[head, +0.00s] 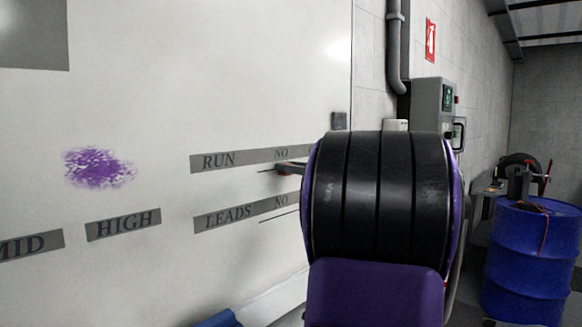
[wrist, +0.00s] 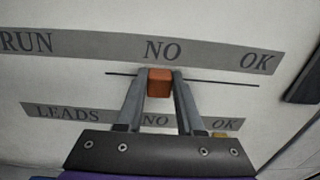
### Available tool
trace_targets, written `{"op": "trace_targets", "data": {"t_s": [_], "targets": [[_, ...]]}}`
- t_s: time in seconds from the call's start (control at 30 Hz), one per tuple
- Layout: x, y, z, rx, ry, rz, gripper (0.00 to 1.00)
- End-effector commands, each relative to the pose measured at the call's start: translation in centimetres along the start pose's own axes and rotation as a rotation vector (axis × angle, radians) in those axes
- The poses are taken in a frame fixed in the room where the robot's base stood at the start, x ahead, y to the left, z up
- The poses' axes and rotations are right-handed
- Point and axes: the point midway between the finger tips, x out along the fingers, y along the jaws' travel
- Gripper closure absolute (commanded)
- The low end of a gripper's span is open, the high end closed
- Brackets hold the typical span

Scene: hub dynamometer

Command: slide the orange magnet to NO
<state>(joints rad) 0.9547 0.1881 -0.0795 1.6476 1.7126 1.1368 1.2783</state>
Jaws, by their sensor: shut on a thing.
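The orange magnet (wrist: 159,82) is between the fingertips of my gripper (wrist: 160,78) in the wrist view. My gripper is shut on it. The magnet is at the thin dark line just below the word NO (wrist: 163,50) of the RUN strip. In the head view my gripper (head: 289,168) shows only in part beside the RUN strip (head: 240,158); my own arm hides the rest, and the magnet cannot be made out clearly there.
The LEADS strip (wrist: 60,112) runs lower, partly behind my fingers. A small yellow-orange piece (wrist: 220,134) shows beneath its OK. The whiteboard (head: 150,60) bears a purple smudge (head: 99,168). A blue drum (head: 530,260) stands at the right.

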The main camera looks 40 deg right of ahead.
Motion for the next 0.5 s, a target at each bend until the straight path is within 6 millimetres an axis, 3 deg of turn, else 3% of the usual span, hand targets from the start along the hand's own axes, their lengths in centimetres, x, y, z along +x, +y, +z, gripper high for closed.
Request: {"op": "trace_targets", "data": {"t_s": [0.4,0.43,0.5], "targets": [[0.08,0.22,-0.23,0.002,0.004,0.007,1.0],[0.09,0.24,-0.23,0.002,0.004,0.008,0.62],[0.09,0.24,-0.23,0.002,0.004,0.008,0.49]]}}
